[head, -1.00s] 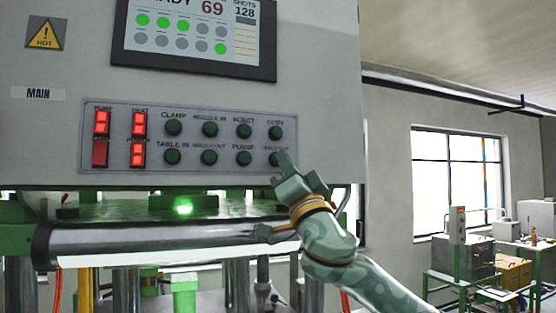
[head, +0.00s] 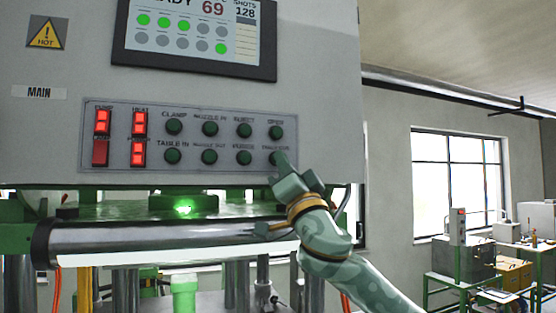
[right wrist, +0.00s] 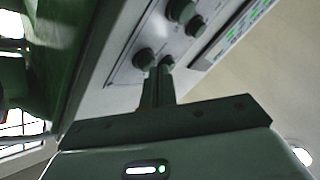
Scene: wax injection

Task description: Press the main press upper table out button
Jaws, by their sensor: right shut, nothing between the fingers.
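The grey button panel (head: 225,138) on the main press carries two rows of dark green round buttons. The table-out button (head: 274,157) is the rightmost of the lower row; its label is blurred and partly covered by my fingers. My right gripper (head: 281,163) is shut and empty, its tip at this button in the head view; I cannot tell whether it touches. In the right wrist view the closed fingers (right wrist: 158,78) point at the panel, with two buttons right by their tips. My left gripper is out of view.
Above the panel is a lit screen (head: 195,35). A metal roller (head: 150,240) and a green lit table edge lie below. Benches with equipment (head: 465,258) stand at far right.

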